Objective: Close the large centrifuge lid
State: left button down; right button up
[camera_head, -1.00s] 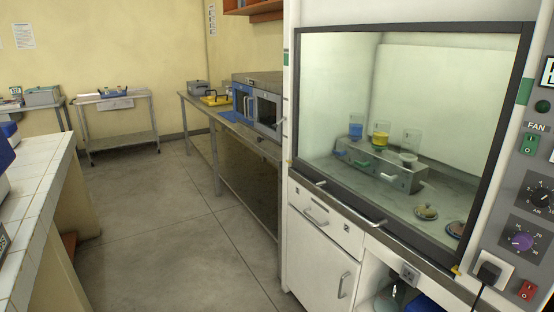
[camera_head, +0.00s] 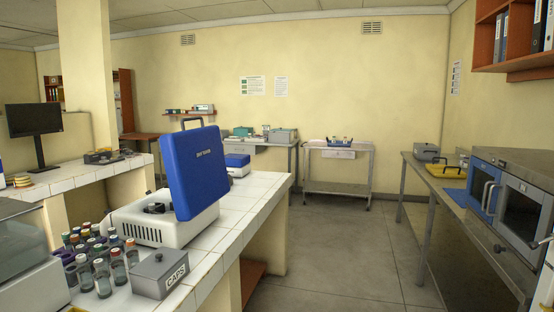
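The large centrifuge (camera_head: 150,224) stands on the white tiled bench at left of centre. It has a white body, and its dark rotor (camera_head: 157,208) shows inside. Neither of my grippers is in view.
Several capped bottles (camera_head: 101,277) and a grey CAPS box (camera_head: 160,274) stand in front of the centrifuge. The tiled bench (camera_head: 238,207) ends at a right edge. Open floor (camera_head: 340,245) lies between it and the metal table (camera_head: 427,192) with the blue-fronted incubator (camera_head: 507,198).

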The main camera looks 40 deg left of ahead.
aim_at(194, 160)
jog(key=i+u, duration=0.3)
jog(key=i, duration=0.25)
jog(key=i+u, duration=0.25)
jog(key=i, duration=0.3)
